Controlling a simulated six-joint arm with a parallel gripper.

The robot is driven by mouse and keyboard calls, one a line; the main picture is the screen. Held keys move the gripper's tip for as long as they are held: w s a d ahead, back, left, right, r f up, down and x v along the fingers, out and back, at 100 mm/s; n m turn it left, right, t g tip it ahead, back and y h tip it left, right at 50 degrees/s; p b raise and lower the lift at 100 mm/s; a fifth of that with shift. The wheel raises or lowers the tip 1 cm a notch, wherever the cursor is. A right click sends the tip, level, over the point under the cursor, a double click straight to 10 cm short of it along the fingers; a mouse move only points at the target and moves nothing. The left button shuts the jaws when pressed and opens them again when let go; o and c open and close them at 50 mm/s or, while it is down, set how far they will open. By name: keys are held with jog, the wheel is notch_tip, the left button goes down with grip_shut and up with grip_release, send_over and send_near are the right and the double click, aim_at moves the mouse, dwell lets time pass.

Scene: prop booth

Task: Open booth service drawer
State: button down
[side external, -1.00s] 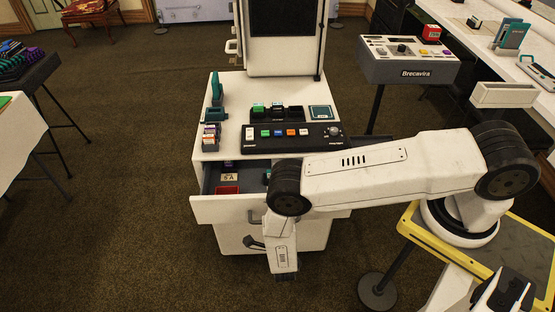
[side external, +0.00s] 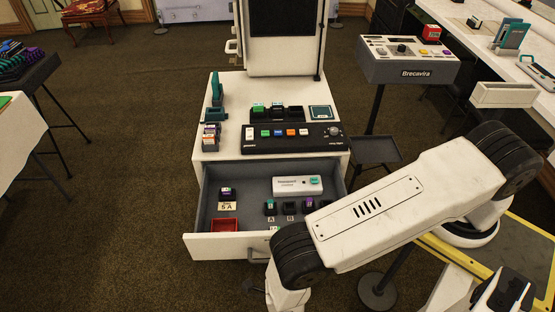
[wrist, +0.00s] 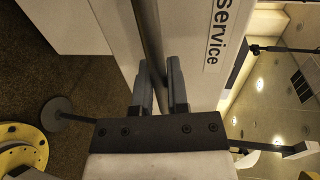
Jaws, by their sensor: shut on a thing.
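The booth service drawer (side external: 212,247) stands pulled out of the white cabinet (side external: 226,148) in the side external view. Its white front carries a grey bar handle (side external: 258,253). In the wrist view my gripper (wrist: 161,72) is shut on the handle (wrist: 147,30), with one finger on each side of it. The drawer front (wrist: 192,45) shows a "service" label (wrist: 217,33).
The drawer holds a red tray (side external: 224,225), a white device (side external: 297,186) and several small blocks. A control panel (side external: 291,137) sits on the cabinet top. A stand with a round base (side external: 378,291) is to the right. Carpet left of the cabinet is clear.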

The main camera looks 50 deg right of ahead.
jog(key=shift+a, duration=0.1)
jog(key=c, duration=0.7)
grip_release()
jog(key=shift+o, duration=0.2)
notch_tip(320, 180, up, 8)
jog(key=s+a, duration=0.2)
jog(key=shift+f, duration=0.15)
jog(key=shift+w, duration=0.1)
